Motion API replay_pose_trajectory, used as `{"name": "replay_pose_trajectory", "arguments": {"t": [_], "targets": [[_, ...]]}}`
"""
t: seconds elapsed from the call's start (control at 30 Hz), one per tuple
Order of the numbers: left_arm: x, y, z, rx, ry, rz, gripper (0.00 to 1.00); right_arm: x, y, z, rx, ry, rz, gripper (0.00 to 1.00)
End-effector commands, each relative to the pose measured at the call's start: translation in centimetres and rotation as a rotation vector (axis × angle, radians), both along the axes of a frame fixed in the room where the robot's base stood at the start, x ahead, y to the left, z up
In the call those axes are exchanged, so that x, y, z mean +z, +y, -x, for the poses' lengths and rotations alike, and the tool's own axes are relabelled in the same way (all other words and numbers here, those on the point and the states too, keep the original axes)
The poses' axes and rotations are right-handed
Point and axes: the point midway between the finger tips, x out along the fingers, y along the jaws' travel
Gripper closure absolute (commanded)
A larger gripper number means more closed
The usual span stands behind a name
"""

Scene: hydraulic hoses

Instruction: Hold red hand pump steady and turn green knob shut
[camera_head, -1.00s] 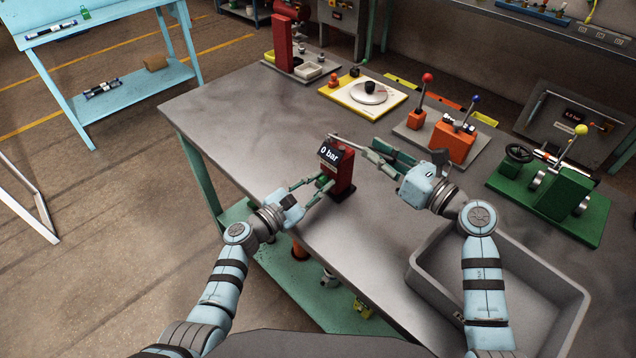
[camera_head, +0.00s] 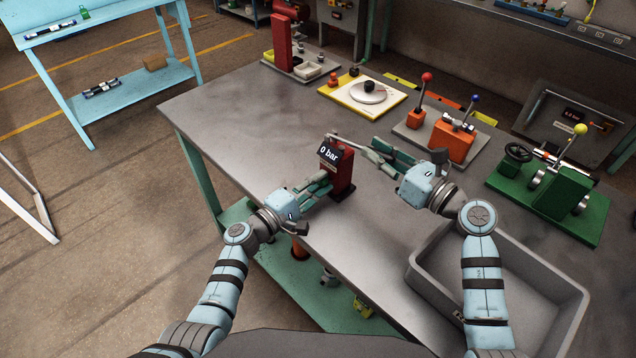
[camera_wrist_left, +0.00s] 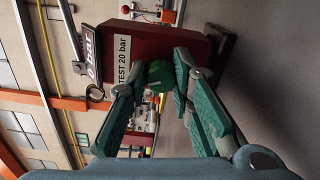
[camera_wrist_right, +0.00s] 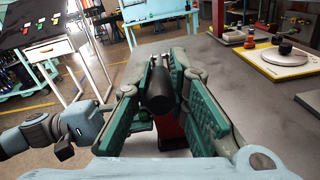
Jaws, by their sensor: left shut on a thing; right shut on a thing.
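The red hand pump (camera_head: 344,176) stands upright near the table's front edge, with a tilted black "0 bar" display (camera_head: 330,154) on top. Its body with a "TEST 20 bar" label shows in the left wrist view (camera_wrist_left: 175,45). My left gripper (camera_head: 326,183) is shut on the green knob (camera_wrist_left: 159,74) on the pump's side; the fingers hide the knob in the head view. My right gripper (camera_head: 374,151) is shut on the black grip (camera_wrist_right: 160,92) of the pump's lever, which reaches out from the pump's top. The pump body is mostly hidden behind this grip in the right wrist view.
A grey bin (camera_head: 427,284) stands at the table's front right. Behind are a green valve stand (camera_head: 562,192), an orange lever unit (camera_head: 455,143) and a yellow-edged plate (camera_head: 340,103). The table left of the pump is clear.

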Motion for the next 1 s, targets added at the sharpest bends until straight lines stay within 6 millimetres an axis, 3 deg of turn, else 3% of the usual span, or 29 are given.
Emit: {"name": "replay_pose_trajectory", "arguments": {"t": [0.47, 1.0], "targets": [[-0.32, -0.17, 0.17, -0.005, -0.200, -0.233, 1.00, -0.03, 0.07, 0.03, 0.002, 0.000, -0.001, 1.00], [-0.43, -0.13, 0.19, -0.004, -0.237, -0.279, 1.00, 0.00, 0.06, 0.02, 0.002, 0.000, -0.002, 1.00]]}}
